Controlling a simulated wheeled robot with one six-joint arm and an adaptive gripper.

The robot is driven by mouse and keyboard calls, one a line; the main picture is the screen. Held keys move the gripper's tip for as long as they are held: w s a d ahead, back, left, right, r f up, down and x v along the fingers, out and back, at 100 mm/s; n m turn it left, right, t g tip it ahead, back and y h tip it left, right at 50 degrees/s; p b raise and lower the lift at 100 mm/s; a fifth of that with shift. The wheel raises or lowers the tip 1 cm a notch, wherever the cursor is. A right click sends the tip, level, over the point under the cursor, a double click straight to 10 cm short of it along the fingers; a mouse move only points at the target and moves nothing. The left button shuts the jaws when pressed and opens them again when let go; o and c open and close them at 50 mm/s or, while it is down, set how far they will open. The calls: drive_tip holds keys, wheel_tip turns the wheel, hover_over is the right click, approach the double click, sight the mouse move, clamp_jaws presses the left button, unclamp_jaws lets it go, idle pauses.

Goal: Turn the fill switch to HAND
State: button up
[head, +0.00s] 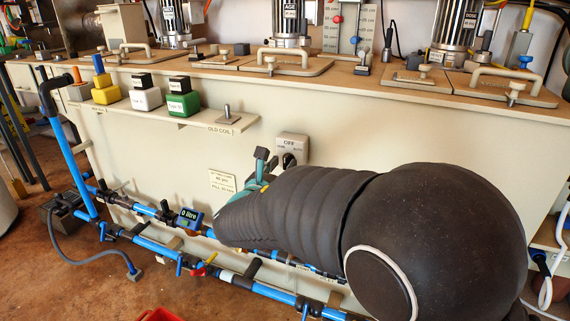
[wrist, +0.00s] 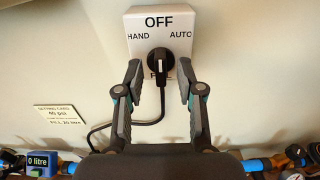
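The fill switch (wrist: 133,22) is a pale box on the wall panel, marked OFF at the top, HAND at the left and AUTO at the right. Its round black knob (wrist: 162,68) appears to carry a small white mark near its top, towards OFF. In the head view the switch box (head: 292,141) stands just beyond my gripper (head: 262,165), and my dark arm covers much of the panel.
A black cable hangs from the switch. A small label plate (wrist: 60,118) is at its lower left. Blue pipes (head: 150,243) with valves and a "0 litre" meter (head: 189,215) run low along the panel.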

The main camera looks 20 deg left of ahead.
drive_tip(key=shift+w+d, duration=0.1)
drive_tip(key=shift+w, duration=0.7)
drive_tip(key=shift+c, duration=0.2)
clamp_jaws()
drive_tip(key=shift+r+p, duration=0.1)
drive_tip(key=shift+p, duration=0.2)
drive_tip(key=shift+r+n+p, duration=0.1)
drive_tip(key=shift+n+p, duration=0.55)
drive_tip(key=shift+n, duration=0.05)
drive_tip(key=n+p, duration=0.3)
drive_tip(key=shift+r+p, duration=0.1)
drive_tip(key=shift+p, duration=0.3)
drive_tip(key=shift+a+f+n+p, duration=0.1)
drive_tip(key=shift+n+p, duration=1.2)
drive_tip(key=shift+p, duration=0.05)
drive_tip(key=shift+a+f+n+p, duration=0.1)
drive_tip(key=shift+n+p, duration=1.2)
drive_tip(key=shift+f+n, duration=0.1)
drive_tip(key=shift+n, duration=0.2)
